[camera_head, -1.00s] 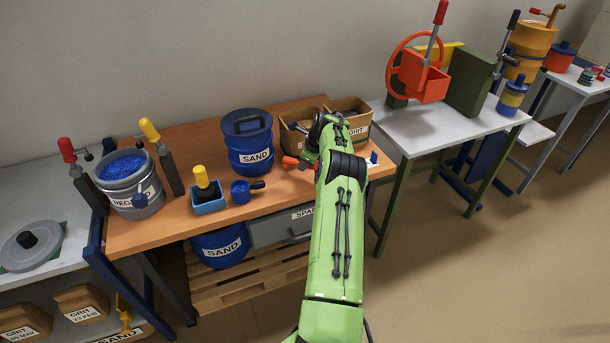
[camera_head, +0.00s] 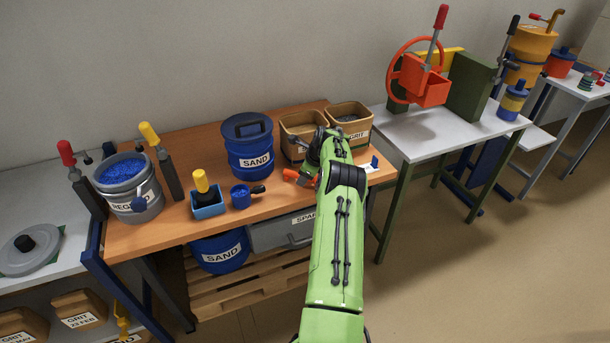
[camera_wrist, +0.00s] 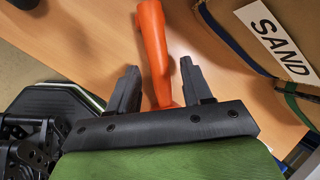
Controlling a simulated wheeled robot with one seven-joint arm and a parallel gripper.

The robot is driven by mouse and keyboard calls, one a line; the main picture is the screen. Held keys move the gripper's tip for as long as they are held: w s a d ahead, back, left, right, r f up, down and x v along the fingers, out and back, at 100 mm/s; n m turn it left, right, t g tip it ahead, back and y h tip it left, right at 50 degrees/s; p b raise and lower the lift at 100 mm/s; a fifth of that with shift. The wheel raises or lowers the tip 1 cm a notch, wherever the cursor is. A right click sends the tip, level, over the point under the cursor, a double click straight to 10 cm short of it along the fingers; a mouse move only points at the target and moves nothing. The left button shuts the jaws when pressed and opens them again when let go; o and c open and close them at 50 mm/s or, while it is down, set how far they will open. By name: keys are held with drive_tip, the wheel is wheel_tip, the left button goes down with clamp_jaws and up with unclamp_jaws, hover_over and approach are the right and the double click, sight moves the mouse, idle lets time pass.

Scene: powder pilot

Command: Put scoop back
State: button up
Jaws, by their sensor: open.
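An orange handle-like piece (camera_wrist: 152,45) lies between the two black fingers of my gripper (camera_wrist: 159,70) in the wrist view. The fingers are open, with a gap on either side of it. In the head view the orange piece (camera_head: 291,175) shows left of my wrist, over the front of the wooden table; my arm hides the rest, so I cannot tell whether it is a scoop. A small blue scoop-like cup (camera_head: 240,197) with a dark handle stands on the table, right of a blue tray (camera_head: 207,211) holding a yellow-handled tool (camera_head: 201,181).
A blue SAND drum (camera_head: 250,160) and two brown bins (camera_head: 290,152) (camera_head: 362,131) stand behind the gripper. A grey bucket (camera_head: 145,203) of blue powder stands at left between upright levers. The wooden tabletop (camera_head: 180,233) is clear along its front.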

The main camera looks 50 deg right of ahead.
drive_tip(key=p+v, duration=0.2)
drive_tip(key=v, duration=1)
drive_tip(key=w+a+r+n+g, duration=0.1)
drive_tip(key=w+a+r+n, duration=0.3)
drive_tip(key=a, duration=0.4)
drive_tip(key=w+a+r+n, duration=0.2)
drive_tip(key=a+r+n, duration=0.3)
drive_tip(key=a+r, duration=0.25)
drive_tip(key=s+a+r+n, duration=0.1)
drive_tip(key=a+r+n, duration=0.2)
drive_tip(key=a, duration=0.4)
drive_tip(key=s+a+r+n, duration=0.1)
drive_tip(key=a+r+n, duration=0.25)
drive_tip(key=a, duration=0.35)
drive_tip(key=s+a+r+n, duration=0.2)
drive_tip(key=s+a+n, duration=0.5)
drive_tip(key=s+a, duration=0.3)
drive_tip(key=s+a+f+n+t+y, duration=0.1)
drive_tip(key=s+a+f+n, duration=0.3)
drive_tip(key=s+a+n, duration=0.55)
drive_tip(key=w+d+p+v, duration=0.1)
drive_tip(key=p+v, duration=0.8)
drive_tip(key=v, duration=0.1)
drive_tip(key=shift+w+r+n, duration=0.25)
drive_tip(key=shift+r+n, duration=0.05)
drive_tip(key=shift+r, duration=0.05)
